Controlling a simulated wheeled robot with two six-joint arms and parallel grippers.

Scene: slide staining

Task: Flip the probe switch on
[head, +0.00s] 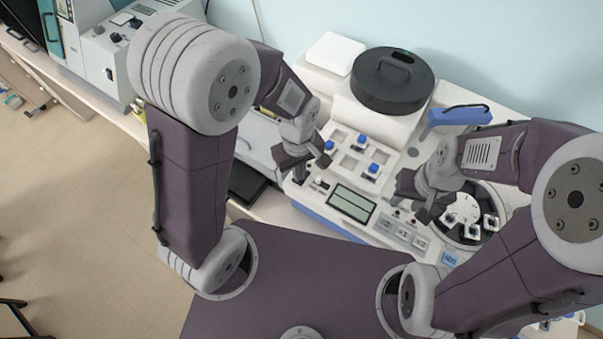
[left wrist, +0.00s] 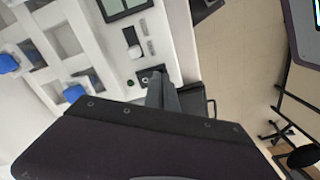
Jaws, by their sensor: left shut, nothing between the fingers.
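The slide-staining machine (head: 375,215) is a white and blue bench unit with a grey-green display panel (head: 352,203). My left gripper (head: 300,180) is over its front left corner, fingers pointing down. In the left wrist view the shut fingers (left wrist: 161,92) are empty and beside a small black switch plate (left wrist: 146,77). The fingers partly cover this plate, so I cannot tell the switch's position or whether they touch it.
Blue-capped bottles (head: 373,168) stand in the machine's white wells. A black round lid (head: 392,80) sits on a white block behind. A blue handled piece (head: 460,115) is at the back right. A dark flat tray (head: 247,183) lies left of the machine.

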